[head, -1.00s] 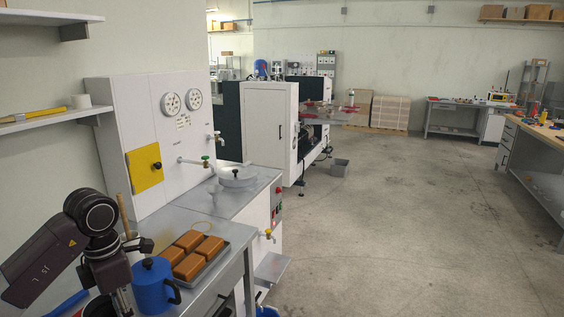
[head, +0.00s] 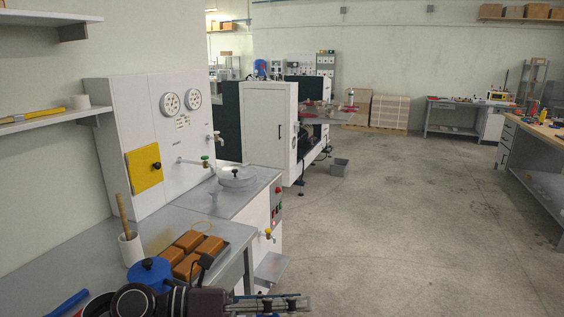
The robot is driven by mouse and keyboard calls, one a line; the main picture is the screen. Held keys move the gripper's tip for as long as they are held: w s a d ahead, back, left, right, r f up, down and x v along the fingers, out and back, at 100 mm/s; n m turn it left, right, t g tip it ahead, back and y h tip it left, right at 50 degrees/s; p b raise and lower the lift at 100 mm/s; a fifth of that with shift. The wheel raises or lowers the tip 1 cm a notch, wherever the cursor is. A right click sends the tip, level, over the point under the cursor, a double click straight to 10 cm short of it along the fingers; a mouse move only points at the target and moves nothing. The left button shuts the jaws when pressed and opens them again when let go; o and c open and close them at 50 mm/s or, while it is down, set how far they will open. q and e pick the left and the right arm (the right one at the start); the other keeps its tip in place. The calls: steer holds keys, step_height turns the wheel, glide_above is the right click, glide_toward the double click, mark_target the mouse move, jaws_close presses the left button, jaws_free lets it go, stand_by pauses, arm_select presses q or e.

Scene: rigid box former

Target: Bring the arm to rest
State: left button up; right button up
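My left arm comes in at the bottom edge, and its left gripper (head: 290,303) points to the right in the head view. The gripper is seen from the side, low in front of the bench's front edge. Nothing can be made out between its fingers, and their spacing is not clear. My arm partly hides a blue lidded pot (head: 149,270) and the near part of a tray (head: 239,241) of brown blocks (head: 188,240). My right gripper is not in view.
On the bench (head: 80,260) stand a white cup (head: 131,249) with a wooden handle in it and a blue-handled item (head: 68,303). The floor (head: 400,230) to the right is clear.

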arm_select(q)
step_height(320, 180, up, 7)
steer(key=w+n+t+h, duration=0.1)
steer(key=n+t+h, duration=0.2)
steer(key=n+t, duration=0.25)
steer(key=w+a+n+t+y, duration=0.5)
steer(key=a+n+t+y, duration=0.45)
steer(key=n, duration=0.75)
steer(key=s+a+f+n+g+y, duration=0.2)
steer(key=a+f+n+y, duration=0.3)
steer(key=a+f+n, duration=0.3)
steer(key=s+a+f+n+g+y, duration=0.1)
steer(key=s+a+f+n+y, duration=0.1)
steer(key=a+f+n+y, duration=0.65)
steer(key=s+d+f+n+g+h, duration=0.1)
steer(key=s+d+f+g+h, duration=0.1)
steer(key=s+f+g, duration=0.7)
steer(key=s+d+f+n+g+h, duration=0.2)
steer(key=s+f+g, duration=0.1)
steer(key=s+f, duration=1.1)
steer(key=s+f+g, duration=0.1)
steer(key=s+f, duration=0.1)
steer(key=f, duration=1)
steer(key=s+f, duration=0.2)
steer(key=f, duration=1)
steer(key=s+a+f+g, duration=0.1)
steer(key=s+a+f, duration=0.2)
steer(key=s+f, duration=1.2)
steer(key=shift+s+f+m, duration=0.4)
steer(key=shift+s, duration=0.5)
